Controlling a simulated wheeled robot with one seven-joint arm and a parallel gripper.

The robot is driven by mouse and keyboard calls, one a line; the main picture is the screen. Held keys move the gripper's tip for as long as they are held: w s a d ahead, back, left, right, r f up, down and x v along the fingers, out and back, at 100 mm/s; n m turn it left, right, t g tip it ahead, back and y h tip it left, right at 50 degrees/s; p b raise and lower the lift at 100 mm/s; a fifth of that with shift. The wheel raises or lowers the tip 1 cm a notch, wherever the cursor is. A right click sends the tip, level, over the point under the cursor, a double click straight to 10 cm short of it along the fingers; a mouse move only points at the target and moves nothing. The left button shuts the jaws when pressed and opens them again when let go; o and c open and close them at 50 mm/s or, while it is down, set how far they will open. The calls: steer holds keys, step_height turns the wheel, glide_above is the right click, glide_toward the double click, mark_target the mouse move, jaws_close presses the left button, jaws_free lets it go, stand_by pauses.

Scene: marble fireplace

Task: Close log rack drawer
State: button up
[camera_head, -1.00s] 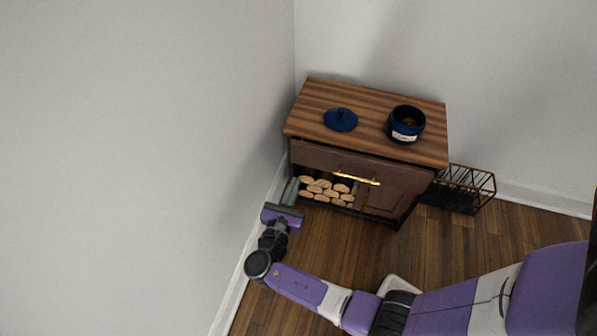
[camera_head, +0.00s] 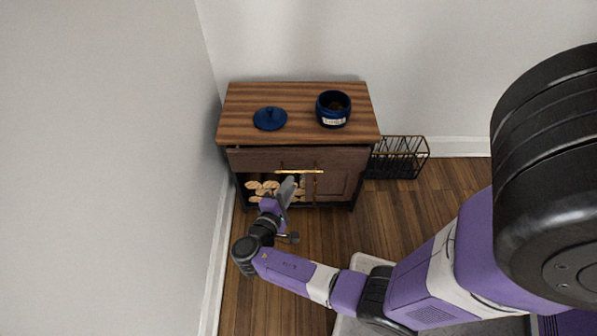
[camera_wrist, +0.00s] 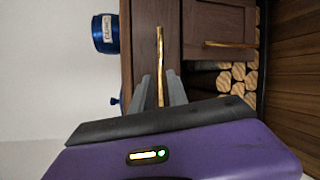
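The log rack is a low dark-wood cabinet with a striped brown top (camera_head: 300,110). Its drawer (camera_head: 250,160) spans the front just under the top, with a long gold handle (camera_head: 310,172). A thin dark gap shows above the drawer front; how far it stands out is hard to judge. My gripper (camera_head: 288,187) is in front of the cabinet, just below the drawer handle. In the wrist view, the gripper's two grey fingers (camera_wrist: 160,92) are apart, with the gold handle (camera_wrist: 160,60) seen between them. I cannot tell whether they touch it.
Cut logs (camera_head: 262,188) fill the open bay below the drawer, beside a small door (camera_head: 335,185). A blue lid (camera_head: 270,118) and an open blue jar (camera_head: 333,109) stand on top. A black wire basket (camera_head: 398,158) is at the right. A wall is close on the left.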

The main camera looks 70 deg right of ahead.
mark_target(299, 172)
steer(key=shift+s+d+f+m+b, duration=0.1)
steer(key=shift+d+f+m+b, duration=0.25)
steer(key=shift+d, duration=0.95)
steer(key=shift+s+d+f+m+b, duration=0.2)
steer(key=shift+d+m, duration=0.25)
steer(key=shift+d, duration=0.8)
steer(key=shift+w+d+f+m+b, duration=0.15)
steer(key=shift+d+m+b, duration=0.25)
steer(key=shift+d, duration=0.9)
steer(key=shift+s, duration=0.1)
jaws_close()
